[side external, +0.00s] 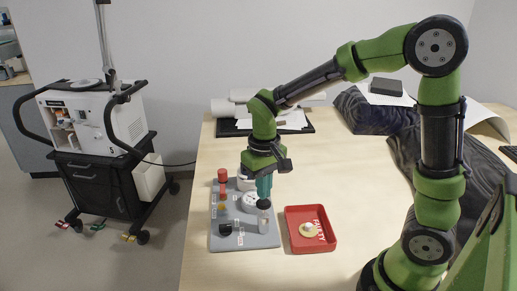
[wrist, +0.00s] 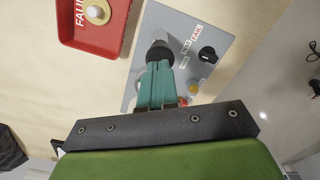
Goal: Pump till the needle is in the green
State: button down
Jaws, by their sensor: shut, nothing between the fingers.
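A grey panel (side external: 246,241) lies on the table. It bears a white round dial (side external: 251,201); its needle and any green zone are too small to read. A pump-like post (side external: 264,222) with a black top stands on the panel's right side. My gripper (side external: 264,197) points down with its teal fingers shut and empty, right above the black top. In the wrist view, my gripper (wrist: 156,68) has its fingertips at the black top (wrist: 160,51); I cannot tell whether they touch. The dial is hidden in the wrist view.
The panel has a black selector knob (wrist: 207,54) beside printed labels, a yellow button (wrist: 191,87) and a red-capped post (side external: 222,176). A red tray (side external: 331,240) with a pale disc (side external: 309,230) stands just right of the panel. Dark cloth (side external: 480,165) lies at the table's right.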

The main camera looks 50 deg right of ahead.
jog(key=shift+f, duration=0.1)
jog(key=shift+f, duration=0.9)
jog(key=shift+r, duration=0.3)
dwell(0.6)
jog(key=shift+f, duration=0.15)
dwell(1.4)
